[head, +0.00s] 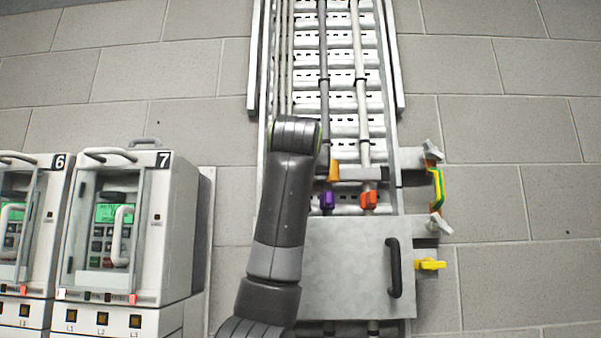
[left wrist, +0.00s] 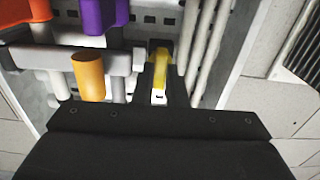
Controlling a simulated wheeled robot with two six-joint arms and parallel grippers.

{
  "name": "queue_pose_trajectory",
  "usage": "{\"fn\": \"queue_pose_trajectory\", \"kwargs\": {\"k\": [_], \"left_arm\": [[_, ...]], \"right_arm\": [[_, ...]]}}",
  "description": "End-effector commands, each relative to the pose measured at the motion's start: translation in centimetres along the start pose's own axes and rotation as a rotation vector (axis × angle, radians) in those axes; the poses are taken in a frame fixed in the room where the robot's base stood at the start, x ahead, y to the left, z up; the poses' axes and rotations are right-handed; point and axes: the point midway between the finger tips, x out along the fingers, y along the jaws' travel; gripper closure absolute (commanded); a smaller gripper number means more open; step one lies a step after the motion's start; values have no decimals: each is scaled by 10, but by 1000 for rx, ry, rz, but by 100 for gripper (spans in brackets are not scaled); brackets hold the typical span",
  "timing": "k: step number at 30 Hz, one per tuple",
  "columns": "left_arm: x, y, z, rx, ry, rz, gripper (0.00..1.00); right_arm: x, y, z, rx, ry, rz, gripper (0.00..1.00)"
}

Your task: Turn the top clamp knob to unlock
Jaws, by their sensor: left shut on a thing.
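A yellow knob (left wrist: 161,60) shows between the dark fingers of my left gripper (left wrist: 163,80) in the left wrist view. The gripper is shut on it, beside the end of a grey clamp bar (left wrist: 55,61) that crosses the cables. In the head view the bar (head: 362,173) shows right of my left arm. The arm hides the gripper and the held knob there. An orange cylinder (head: 333,173) stands on the bar; it also shows in the left wrist view (left wrist: 89,76). My right gripper is not in view.
Purple (head: 327,202) and red (head: 369,199) cable parts sit just below the bar. A grey cover with a black handle (head: 394,267) is lower down. Cabinet 7 (head: 172,240) stands left.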

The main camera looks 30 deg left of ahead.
Motion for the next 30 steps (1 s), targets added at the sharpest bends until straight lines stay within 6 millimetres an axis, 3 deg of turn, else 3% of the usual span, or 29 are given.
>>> {"fn": "queue_pose_trajectory", "kwargs": {"k": [2,3,8,20,23,30], "left_arm": [[1,1,2,0,-7,0,100],[1,1,2,0,-7,0,86],[1,1,2,0,-5,0,66],[-10,1,2,1,0,2,66],[-25,1,4,0,2,4,66],[-84,1,5,-2,3,4,66]], "right_arm": [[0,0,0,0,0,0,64],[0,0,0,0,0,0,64],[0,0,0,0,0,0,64],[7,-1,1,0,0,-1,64],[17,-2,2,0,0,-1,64],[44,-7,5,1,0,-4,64]]}}
